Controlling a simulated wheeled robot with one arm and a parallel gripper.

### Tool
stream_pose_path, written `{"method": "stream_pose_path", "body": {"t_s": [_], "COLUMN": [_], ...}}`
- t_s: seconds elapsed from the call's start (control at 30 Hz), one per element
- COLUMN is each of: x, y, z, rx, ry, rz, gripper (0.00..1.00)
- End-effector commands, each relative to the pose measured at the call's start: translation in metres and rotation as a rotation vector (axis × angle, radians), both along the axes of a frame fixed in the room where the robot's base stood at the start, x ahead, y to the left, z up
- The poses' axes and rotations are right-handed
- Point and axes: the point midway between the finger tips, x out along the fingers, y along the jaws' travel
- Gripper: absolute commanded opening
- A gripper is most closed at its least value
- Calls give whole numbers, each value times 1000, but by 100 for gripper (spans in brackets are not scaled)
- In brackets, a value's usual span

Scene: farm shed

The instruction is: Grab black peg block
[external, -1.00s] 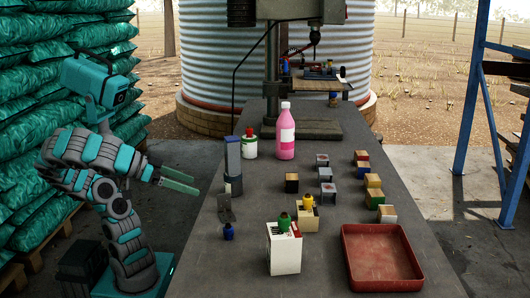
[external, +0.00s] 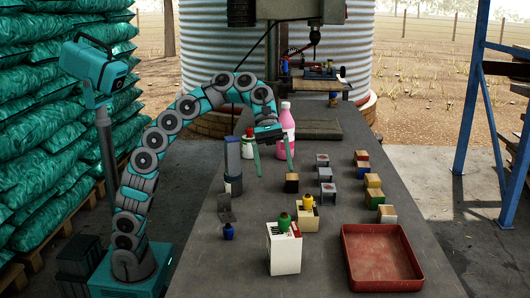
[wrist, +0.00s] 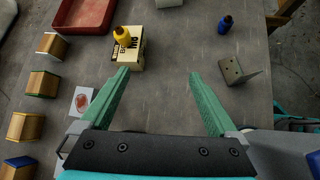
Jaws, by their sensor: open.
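A small black block with a light wooden top (external: 291,185) stands on the dark table in the external view. My gripper (external: 275,172) hangs over the table with its two green fingers pointing down, spread apart and empty. In that view the right fingertip is just above and behind the black block; I cannot tell whether they touch. In the wrist view my gripper (wrist: 158,72) is open, with bare table between the fingers. The black block does not show there and may be hidden by the palm.
A box with a yellow bottle (external: 307,202) and a white box with a green bottle (external: 284,223) stand nearer. Grey blocks (external: 328,193) and wood-faced blocks (external: 374,198) are right. A red tray (external: 348,262) is front right; a pink bottle (external: 286,118) is behind my gripper.

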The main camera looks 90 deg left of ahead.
Motion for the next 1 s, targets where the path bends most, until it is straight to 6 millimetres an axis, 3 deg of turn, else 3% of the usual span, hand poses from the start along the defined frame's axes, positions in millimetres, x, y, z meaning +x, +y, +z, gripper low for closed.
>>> {"method": "stream_pose_path", "body": {"t_s": [0.03,0.2,0.6,1.0], "x": [8,19,22,20], "y": [22,81,178,171], "z": [2,8,8,-28], "rx": [-49,-178,-357,-352], "ry": [21,62,110,113], "rz": [41,140,291,281], "gripper": [96,96,96,96]}}
